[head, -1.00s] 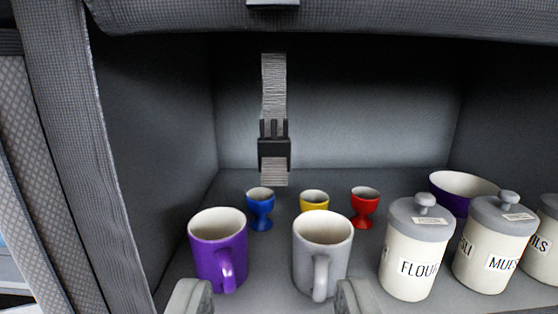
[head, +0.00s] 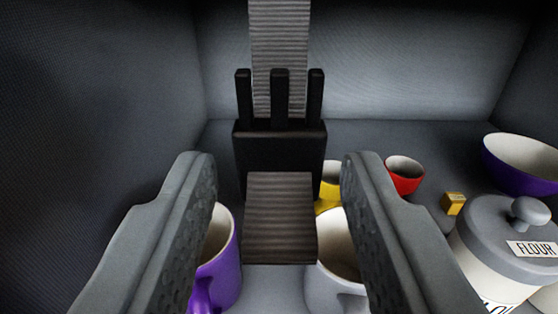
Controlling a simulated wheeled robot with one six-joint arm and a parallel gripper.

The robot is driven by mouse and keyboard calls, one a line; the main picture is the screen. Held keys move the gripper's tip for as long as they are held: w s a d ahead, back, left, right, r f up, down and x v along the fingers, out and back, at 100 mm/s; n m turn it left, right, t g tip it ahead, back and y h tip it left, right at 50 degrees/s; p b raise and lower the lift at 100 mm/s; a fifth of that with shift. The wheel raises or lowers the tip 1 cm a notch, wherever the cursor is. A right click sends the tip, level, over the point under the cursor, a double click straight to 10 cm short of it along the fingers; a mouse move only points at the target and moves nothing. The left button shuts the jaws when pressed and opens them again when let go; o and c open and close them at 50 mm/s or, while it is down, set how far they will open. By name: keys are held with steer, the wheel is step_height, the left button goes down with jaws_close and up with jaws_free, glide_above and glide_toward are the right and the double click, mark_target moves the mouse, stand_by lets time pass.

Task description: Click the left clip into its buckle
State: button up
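The black clip (head: 280,150) hangs on a grey ribbed strap (head: 279,50) in the middle of the head view, its three prongs pointing up. A length of strap hangs below its body. My gripper (head: 278,168) is open, with one finger to the left of the clip and one to the right. Gaps show between the fingers and the clip, and nothing is held. How far the clip lies beyond the fingertips is hard to tell. No buckle is in view now.
Below stand a purple mug (head: 222,262), a white mug (head: 340,250), a yellow egg cup (head: 329,190), a red egg cup (head: 404,177) and a flour jar (head: 510,240). A purple bowl (head: 520,165) and small yellow block (head: 453,203) are at right. Grey fabric walls enclose the compartment.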

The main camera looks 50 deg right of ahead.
steer(key=shift+c, duration=0.4)
jaws_close()
steer(key=s+a+r, duration=0.3)
steer(key=a+r, duration=0.1)
steer(key=r, duration=0.5)
steer(key=shift+o, duration=0.4)
jaws_free()
steer(key=shift+s+a+r, duration=0.1)
steer(key=v, duration=1.7)
steer(key=shift+s+a, duration=0.15)
